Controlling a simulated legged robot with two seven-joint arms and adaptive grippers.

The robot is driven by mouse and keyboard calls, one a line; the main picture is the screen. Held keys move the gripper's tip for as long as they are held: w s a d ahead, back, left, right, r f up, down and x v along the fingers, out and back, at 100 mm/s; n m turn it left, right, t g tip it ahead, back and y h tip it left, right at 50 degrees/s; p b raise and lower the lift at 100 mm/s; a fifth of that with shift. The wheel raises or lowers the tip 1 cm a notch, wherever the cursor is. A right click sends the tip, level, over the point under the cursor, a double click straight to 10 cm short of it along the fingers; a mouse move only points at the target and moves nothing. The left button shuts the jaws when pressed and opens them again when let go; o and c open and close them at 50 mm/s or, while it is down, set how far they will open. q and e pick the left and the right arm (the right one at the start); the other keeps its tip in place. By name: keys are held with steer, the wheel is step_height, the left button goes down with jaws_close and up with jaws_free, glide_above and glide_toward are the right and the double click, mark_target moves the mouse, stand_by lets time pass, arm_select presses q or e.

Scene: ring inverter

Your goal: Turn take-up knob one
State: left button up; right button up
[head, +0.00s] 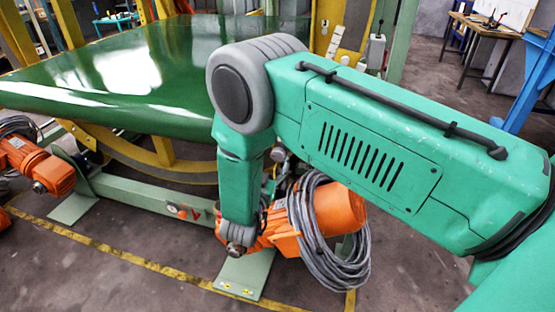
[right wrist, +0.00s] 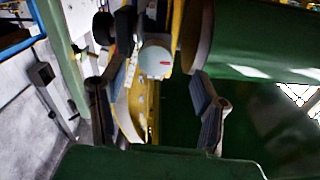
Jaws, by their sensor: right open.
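A pale round knob (right wrist: 155,62) with a short red mark on its face shows in the right wrist view, in front of yellow framework. My right gripper (right wrist: 157,90) is open, with one finger on each side of the picture and the knob seen between them. No contact with the knob shows, and the distance is hard to judge. In the head view my green right arm (head: 370,135) reaches in from the right and bends down at its grey elbow. I cannot make out the fingertips or this knob there. My left gripper is not in view.
A large green curved panel (head: 130,75) fills the upper left of the head view. An orange motor (head: 335,208) with coiled grey cable (head: 315,240) sits below my arm. Another orange motor (head: 40,165) stands at the left. The floor at lower right is open.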

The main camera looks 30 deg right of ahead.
mark_target(276, 156)
steer(key=shift+w+d+r, duration=0.1)
steer(key=shift+w+d, duration=0.05)
steer(key=shift+w, duration=0.35)
steer(key=shift+w+d+r, duration=0.1)
steer(key=shift+w+d, duration=0.1)
steer(key=shift+w, duration=0.15)
steer(key=d, duration=0.2)
steer(key=d+f, duration=0.1)
steer(key=d, duration=0.1)
steer(key=shift+w, duration=0.35)
steer(key=shift+w+d+f, duration=0.1)
steer(key=shift+w+d, duration=0.05)
steer(key=shift+d, duration=0.05)
steer(key=shift+a+r, duration=0.25)
steer(key=shift+a, duration=0.2)
steer(key=c, duration=1)
steer(key=shift+a+r, duration=0.15)
steer(key=shift+a, duration=0.45)
steer(key=shift+c, duration=0.8)
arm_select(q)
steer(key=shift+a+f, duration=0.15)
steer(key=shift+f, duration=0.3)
arm_select(e)
steer(key=shift+d, duration=0.1)
